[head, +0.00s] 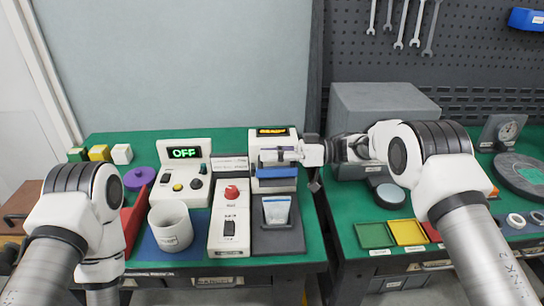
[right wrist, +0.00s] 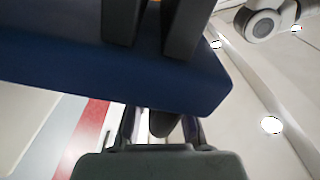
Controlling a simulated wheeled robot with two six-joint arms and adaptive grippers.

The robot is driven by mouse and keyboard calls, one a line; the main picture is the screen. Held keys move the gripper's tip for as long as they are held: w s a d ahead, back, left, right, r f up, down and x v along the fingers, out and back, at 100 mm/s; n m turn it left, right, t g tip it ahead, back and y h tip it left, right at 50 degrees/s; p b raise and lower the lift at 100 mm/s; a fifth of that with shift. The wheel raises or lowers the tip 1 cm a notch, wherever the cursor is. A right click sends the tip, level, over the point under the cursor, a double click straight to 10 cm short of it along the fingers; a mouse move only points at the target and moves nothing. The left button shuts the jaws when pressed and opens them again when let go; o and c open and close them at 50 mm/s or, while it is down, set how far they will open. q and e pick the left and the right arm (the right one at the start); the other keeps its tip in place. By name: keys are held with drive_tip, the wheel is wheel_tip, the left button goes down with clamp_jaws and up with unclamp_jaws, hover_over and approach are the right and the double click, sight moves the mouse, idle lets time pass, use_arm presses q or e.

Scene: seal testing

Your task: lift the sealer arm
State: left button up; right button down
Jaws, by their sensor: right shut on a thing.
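The sealer (head: 272,137) is a white machine with an orange-lit display, at the middle of the green bench in the head view. Its blue arm bar (head: 276,173) shows at the front of the machine, above a dark base plate. My right gripper (head: 284,155) reaches in from the right and is shut on the sealer arm. The fingers partly cover the machine's front. In the right wrist view the blue bar (right wrist: 190,85) fills the upper part, close to the camera. My left arm is at the lower left; its gripper is out of the picture.
A pale pouch (head: 276,211) lies on the dark base plate (head: 277,243). Left of it stand a white box with a red knob (head: 231,193), a white cup (head: 171,227) and a controller reading OFF (head: 184,153). A grey box (head: 382,100) stands behind my right arm.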

drive_tip(key=c, duration=1.2)
unclamp_jaws()
drive_tip(key=shift+w+a+f, duration=0.15)
drive_tip(key=shift+w+a, duration=0.05)
drive_tip(key=shift+a, duration=0.05)
drive_tip(key=d, duration=1.2)
